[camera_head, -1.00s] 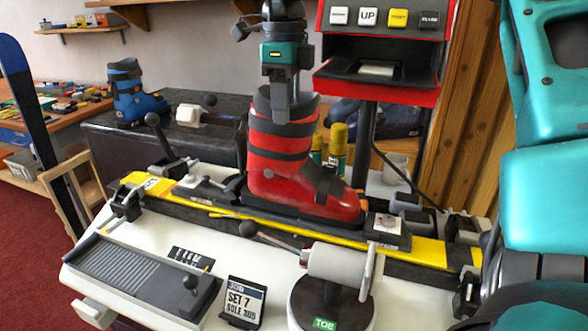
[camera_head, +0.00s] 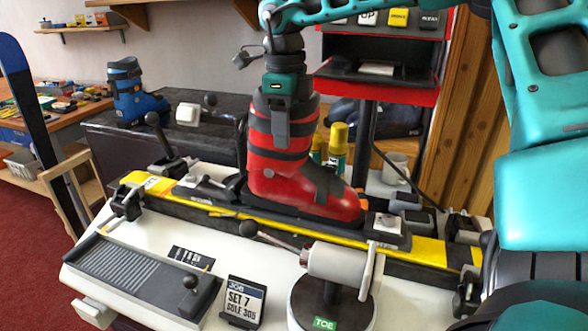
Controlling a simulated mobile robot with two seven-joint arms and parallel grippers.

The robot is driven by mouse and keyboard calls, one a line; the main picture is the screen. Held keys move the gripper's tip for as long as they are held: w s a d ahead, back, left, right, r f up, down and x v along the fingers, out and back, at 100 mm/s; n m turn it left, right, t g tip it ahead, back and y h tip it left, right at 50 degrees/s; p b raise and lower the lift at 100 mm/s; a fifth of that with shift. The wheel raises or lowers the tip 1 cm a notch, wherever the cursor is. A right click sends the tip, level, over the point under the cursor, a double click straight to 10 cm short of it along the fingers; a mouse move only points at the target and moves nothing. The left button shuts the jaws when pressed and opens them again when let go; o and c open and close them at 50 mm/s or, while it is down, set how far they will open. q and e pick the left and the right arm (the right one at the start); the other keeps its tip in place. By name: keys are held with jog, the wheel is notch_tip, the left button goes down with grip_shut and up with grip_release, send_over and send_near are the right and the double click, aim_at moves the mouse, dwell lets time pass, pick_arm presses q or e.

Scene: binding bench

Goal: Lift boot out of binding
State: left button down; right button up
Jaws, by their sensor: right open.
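The red ski boot with black straps (camera_head: 290,185) stands upright on the yellow ski (camera_head: 228,214), toe to the right. The binding's toe piece (camera_head: 388,228) is just beyond the boot toe, and the heel piece (camera_head: 203,189) lies behind the boot heel. My right gripper (camera_head: 282,122) points down at the top of the boot cuff. One dark finger shows in front of the upper shaft; the other is hidden. The jaws are open, and I cannot tell whether they touch the boot. My left gripper is out of view.
The ski lies clamped across the white bench (camera_head: 160,240). A grey cylinder on a round base (camera_head: 335,262) and a sign (camera_head: 242,302) stand in front. Yellow-capped bottles (camera_head: 338,142) and a red button machine (camera_head: 375,85) are behind. A blue boot (camera_head: 135,95) stands at the back left.

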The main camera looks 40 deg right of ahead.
dwell(0.3)
grip_shut()
dwell(0.3)
dwell(0.3)
